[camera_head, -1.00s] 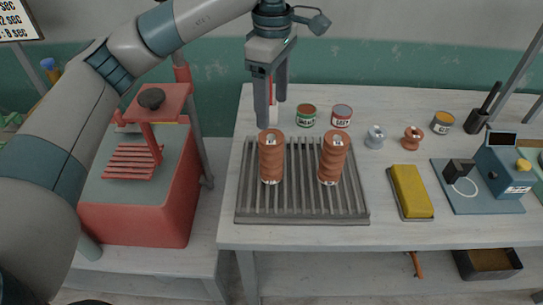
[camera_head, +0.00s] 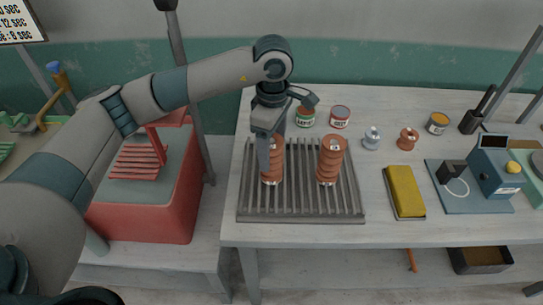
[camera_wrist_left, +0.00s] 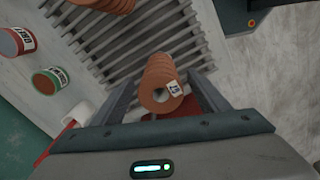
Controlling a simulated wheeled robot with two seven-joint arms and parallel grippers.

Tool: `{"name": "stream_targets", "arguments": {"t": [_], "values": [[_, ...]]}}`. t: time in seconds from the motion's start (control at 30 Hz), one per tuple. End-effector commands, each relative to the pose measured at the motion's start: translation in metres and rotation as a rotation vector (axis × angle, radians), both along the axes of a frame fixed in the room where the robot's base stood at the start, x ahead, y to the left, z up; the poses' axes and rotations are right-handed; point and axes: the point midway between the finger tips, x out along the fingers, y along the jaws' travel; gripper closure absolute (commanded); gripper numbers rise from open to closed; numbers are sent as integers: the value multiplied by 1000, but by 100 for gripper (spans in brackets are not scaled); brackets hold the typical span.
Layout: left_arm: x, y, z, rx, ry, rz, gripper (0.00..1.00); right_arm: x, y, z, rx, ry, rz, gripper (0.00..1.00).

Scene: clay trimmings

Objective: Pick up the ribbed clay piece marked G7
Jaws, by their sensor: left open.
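Two ribbed terracotta clay pieces stand upright on a grey slatted rack (camera_head: 300,212). The left piece (camera_head: 275,176) is partly hidden behind my left gripper (camera_head: 267,165); the right piece (camera_head: 330,160) is in full view. Their small tags are too small for me to read surely in the head view. In the left wrist view, one clay piece (camera_wrist_left: 160,78) lies between the open fingers of my left gripper, its round end with a hole and a white tag towards the camera. The tag's letters are unclear. The other piece (camera_wrist_left: 108,4) is cut off at the top. My right gripper is out of view.
Two labelled cans, green (camera_head: 305,117) and red (camera_head: 340,116), stand behind the rack. A silver spool (camera_head: 372,138), a copper one (camera_head: 408,138), a yellow block (camera_head: 405,190) and a blue device (camera_head: 492,165) are to the right. The table front is clear.

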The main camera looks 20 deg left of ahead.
Motion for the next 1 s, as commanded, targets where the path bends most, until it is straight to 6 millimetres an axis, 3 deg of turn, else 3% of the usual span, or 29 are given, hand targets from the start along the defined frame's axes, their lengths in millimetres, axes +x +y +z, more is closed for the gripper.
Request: {"name": "stream_targets", "arguments": {"t": [0.4,0.7,1.0], "values": [[0,1,-4,1,2,2,32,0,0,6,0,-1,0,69],[-2,3,-32,1,5,3,32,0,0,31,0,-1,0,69],[0,3,-52,0,-1,1,32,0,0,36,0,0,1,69]]}}
